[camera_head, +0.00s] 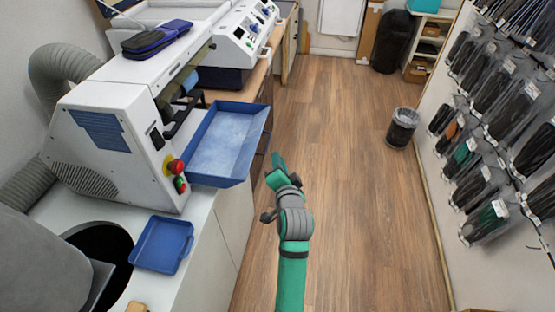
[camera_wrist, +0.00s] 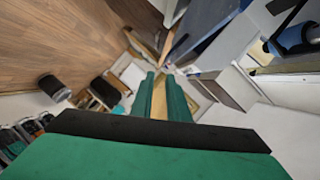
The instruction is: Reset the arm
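My green and grey arm reaches forward over the wood floor, to the right of the bench. My gripper (camera_head: 277,165) is at its far end, in free air, just right of the blue tray on the machine. In the wrist view, the two green fingers of my gripper (camera_wrist: 166,92) point away from the camera, with a narrow tan strip showing between them. The fingers look slightly apart, and I see no clear object held between them.
A white machine (camera_head: 115,130) with a blue tray (camera_head: 228,150) stands at the left. A small blue tray (camera_head: 162,245) lies on the bench. Packaged insoles (camera_head: 490,100) hang on the right wall. A bin (camera_head: 402,128) stands by it. The floor (camera_head: 345,180) is clear.

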